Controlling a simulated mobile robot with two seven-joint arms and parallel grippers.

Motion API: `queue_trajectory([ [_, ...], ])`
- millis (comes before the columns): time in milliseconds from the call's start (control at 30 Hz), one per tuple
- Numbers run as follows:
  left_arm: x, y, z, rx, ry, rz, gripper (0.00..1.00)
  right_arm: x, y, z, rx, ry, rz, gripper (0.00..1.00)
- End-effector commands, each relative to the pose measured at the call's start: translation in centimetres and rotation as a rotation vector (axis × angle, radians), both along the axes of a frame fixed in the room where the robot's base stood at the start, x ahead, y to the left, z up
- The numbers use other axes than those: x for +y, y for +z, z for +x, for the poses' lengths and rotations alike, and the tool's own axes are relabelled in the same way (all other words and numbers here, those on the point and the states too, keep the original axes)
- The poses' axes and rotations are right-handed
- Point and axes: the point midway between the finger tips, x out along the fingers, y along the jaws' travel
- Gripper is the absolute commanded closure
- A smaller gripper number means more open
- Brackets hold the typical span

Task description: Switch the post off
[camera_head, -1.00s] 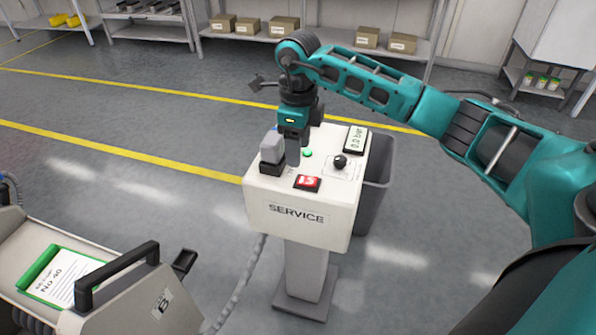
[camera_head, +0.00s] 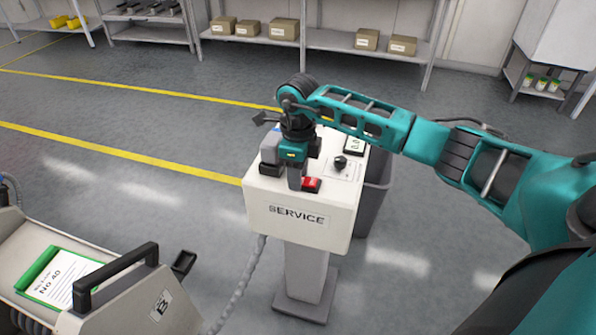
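The service post (camera_head: 300,225) stands in the middle, with a white box head labelled SERVICE on a grey column. A red switch (camera_head: 312,184) sits at the front of its sloped top. My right gripper (camera_head: 295,187) points down over the top, just left of the red switch. Its fingers show as one narrow grey block, together, with nothing held. I cannot tell whether the tips touch the switch or panel. The green lamp is hidden behind the gripper. A black knob (camera_head: 340,162) and a display (camera_head: 354,144), partly covered by my arm, are at the right. My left gripper is out of view.
A grey connector block (camera_head: 270,150) stands on the post's left side. A grey bin (camera_head: 375,190) is right behind the post. A trolley (camera_head: 130,300) with a black handle and a green-edged card is at the lower left. Shelves with boxes line the back wall.

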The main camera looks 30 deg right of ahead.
Motion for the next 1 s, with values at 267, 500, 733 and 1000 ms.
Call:
queue_trajectory([
  [267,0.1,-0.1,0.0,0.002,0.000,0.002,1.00,0.0,0.0,0.0,0.000,0.000,0.000,0.87],
  [500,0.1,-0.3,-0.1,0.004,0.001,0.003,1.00,-0.1,0.0,0.0,-0.010,0.000,0.008,0.99],
  [733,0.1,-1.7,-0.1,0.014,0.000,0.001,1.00,-0.6,-0.2,-0.5,-0.142,-0.001,0.120,0.99],
  [1000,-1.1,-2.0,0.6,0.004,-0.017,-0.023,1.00,-0.8,0.3,-0.9,-0.290,-0.002,0.246,0.99],
])
